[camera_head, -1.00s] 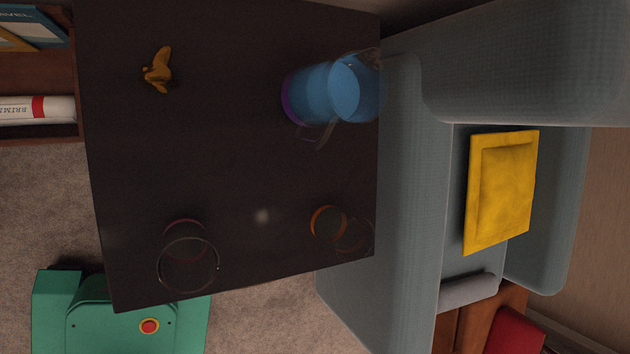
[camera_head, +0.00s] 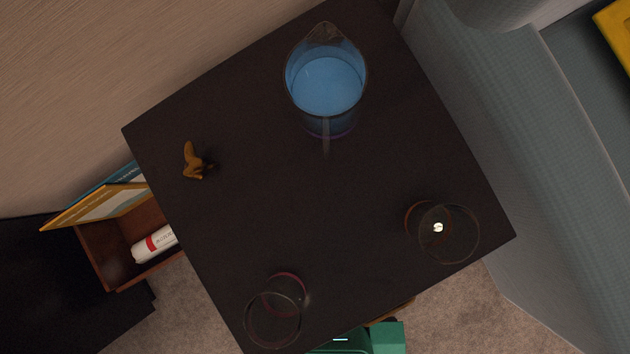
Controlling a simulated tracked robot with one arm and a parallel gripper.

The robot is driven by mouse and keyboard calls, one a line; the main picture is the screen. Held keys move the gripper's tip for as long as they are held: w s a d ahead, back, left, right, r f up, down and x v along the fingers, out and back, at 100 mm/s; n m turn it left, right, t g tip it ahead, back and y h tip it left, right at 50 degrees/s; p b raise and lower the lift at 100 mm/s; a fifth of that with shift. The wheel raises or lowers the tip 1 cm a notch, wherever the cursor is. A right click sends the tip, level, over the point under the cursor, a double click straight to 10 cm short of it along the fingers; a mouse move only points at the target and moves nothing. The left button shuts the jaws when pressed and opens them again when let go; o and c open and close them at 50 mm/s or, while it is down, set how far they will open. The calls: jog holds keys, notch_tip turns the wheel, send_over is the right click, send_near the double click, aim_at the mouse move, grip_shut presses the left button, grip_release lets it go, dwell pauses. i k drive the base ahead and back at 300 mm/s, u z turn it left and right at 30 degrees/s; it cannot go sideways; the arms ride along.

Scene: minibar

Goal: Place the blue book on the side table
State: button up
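A dark square table (camera_head: 330,195), seen from above, fills the middle of the view. It may be the side table. A thin blue item (camera_head: 124,177), which looks like the blue book, stands tilted at the left, mostly hidden behind a yellow-edged book (camera_head: 75,212). Both are at a brown wooden shelf or box (camera_head: 110,262) beside the table's left edge. My gripper does not show in the view, so its state and place cannot be seen.
On the dark table stand a clear pitcher of blue liquid (camera_head: 326,88), a small brown figurine (camera_head: 194,163) and two clear glasses (camera_head: 272,320) (camera_head: 450,236). The table's middle is bare. A white roll-shaped thing (camera_head: 153,244) lies in the shelf. A grey sofa (camera_head: 540,180) borders the right.

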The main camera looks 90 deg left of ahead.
aim_at(341, 234)
jog(key=k, duration=0.75)
jog(key=z, duration=0.75)
jog(key=i, duration=1)
jog(key=u, duration=0.15)
jog(key=k, duration=0.9)
jog(key=z, duration=0.2)
jog(key=i, duration=0.9)
jog(key=u, duration=0.1)
